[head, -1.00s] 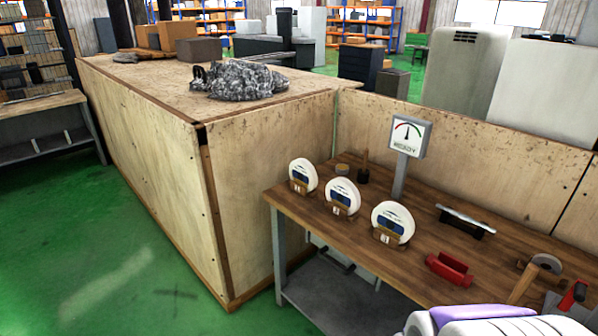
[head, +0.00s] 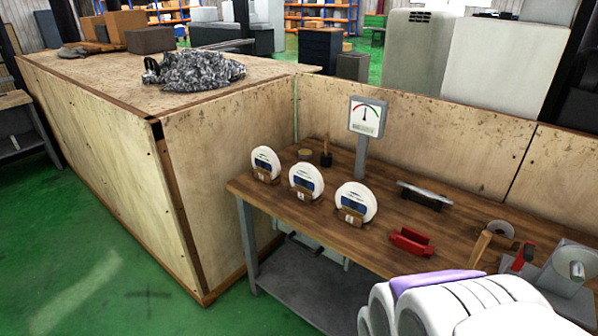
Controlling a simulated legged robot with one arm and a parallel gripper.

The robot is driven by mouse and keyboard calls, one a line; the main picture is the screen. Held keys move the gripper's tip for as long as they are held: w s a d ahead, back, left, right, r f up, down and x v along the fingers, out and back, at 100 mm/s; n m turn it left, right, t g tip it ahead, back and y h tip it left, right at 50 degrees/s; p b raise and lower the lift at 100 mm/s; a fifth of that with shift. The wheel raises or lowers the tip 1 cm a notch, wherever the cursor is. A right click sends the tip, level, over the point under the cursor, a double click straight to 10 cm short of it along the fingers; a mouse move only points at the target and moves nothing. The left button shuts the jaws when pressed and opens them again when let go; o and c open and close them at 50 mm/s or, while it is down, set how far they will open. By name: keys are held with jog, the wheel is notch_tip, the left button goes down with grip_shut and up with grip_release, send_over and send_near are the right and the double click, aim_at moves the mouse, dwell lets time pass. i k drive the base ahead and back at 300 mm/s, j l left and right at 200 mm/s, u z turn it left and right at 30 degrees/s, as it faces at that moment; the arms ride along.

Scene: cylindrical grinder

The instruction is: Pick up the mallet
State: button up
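A small item with an upright wooden handle and a dark block at its base (head: 327,157) stands at the back of the wooden workbench (head: 395,238). It looks like the mallet, standing head down, but it is too small to be certain. It stands beside a small round tan item (head: 305,153) and behind the white discs. Nothing holds it. A white and purple part of my own body fills the lower right and covers the bench's front edge there. My gripper's fingers do not show.
Three white discs in wooden stands (head: 356,203) line the bench's left and front. A gauge on a post (head: 367,117), a red bracket (head: 411,242), a dark holder (head: 425,196) and a grey machine (head: 560,270) are also there. A plywood crate (head: 225,150) stands left. Green floor is clear front left.

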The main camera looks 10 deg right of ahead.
aim_at(483, 242)
jog(key=z, duration=1.35)
jog(key=u, duration=1.55)
jog(key=i+j+z, duration=0.25)
jog(key=z, duration=0.15)
jog(key=i+j+z, duration=0.15)
jog(key=j+z, duration=0.3)
jog(key=i+j+z, duration=0.15)
jog(key=j+z, duration=0.25)
